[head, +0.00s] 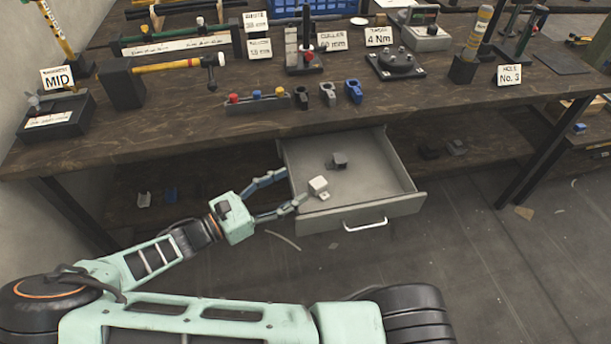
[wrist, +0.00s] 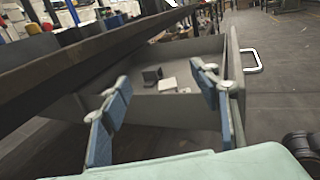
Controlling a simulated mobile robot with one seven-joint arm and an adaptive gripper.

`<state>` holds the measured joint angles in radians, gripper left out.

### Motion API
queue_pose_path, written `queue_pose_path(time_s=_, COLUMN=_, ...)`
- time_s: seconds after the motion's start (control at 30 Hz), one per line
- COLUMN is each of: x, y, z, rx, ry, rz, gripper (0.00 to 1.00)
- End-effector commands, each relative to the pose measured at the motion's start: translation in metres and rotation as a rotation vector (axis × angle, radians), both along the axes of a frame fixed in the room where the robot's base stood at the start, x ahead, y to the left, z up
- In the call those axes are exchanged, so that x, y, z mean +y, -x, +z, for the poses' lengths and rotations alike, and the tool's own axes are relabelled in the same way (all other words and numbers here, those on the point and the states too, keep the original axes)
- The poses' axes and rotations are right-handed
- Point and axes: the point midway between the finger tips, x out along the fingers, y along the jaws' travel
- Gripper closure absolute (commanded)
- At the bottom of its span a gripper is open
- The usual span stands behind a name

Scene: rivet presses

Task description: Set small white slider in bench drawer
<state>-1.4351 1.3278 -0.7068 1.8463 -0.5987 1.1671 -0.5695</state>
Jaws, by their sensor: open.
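The bench drawer (head: 372,209) is pulled open below the workbench. A small white slider (head: 318,186) lies on the drawer floor near its left front. A dark grey slider-like piece (head: 339,160) lies behind it, apart from it. My gripper (head: 284,193) is open and empty at the drawer's left side, with its fingers spread toward the drawer. In the wrist view the white slider (wrist: 167,84) shows between the open fingers (wrist: 160,92) and beyond them, untouched. The dark piece (wrist: 152,75) stands just left of it there. The drawer (wrist: 190,46) also shows around both pieces.
The workbench top (head: 190,95) above holds a rack (head: 258,103), several small clamp-like parts, tools and label cards. Floor right of the drawer is mostly clear.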

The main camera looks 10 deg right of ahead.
Motion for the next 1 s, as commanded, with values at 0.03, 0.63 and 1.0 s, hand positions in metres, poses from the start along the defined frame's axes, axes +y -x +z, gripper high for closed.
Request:
queue_pose_path(time_s=0.03, x=0.01, y=0.003, z=0.0, rx=0.001, ry=-0.003, rz=0.002, gripper=0.44)
queue_pose_path(time_s=0.63, x=0.04, y=0.017, z=0.0, rx=0.0, ry=0.001, rz=-0.001, gripper=0.44)
queue_pose_path(time_s=1.0, x=0.036, y=0.015, z=0.003, rx=-0.018, ry=-0.039, rz=-0.023, gripper=0.44)
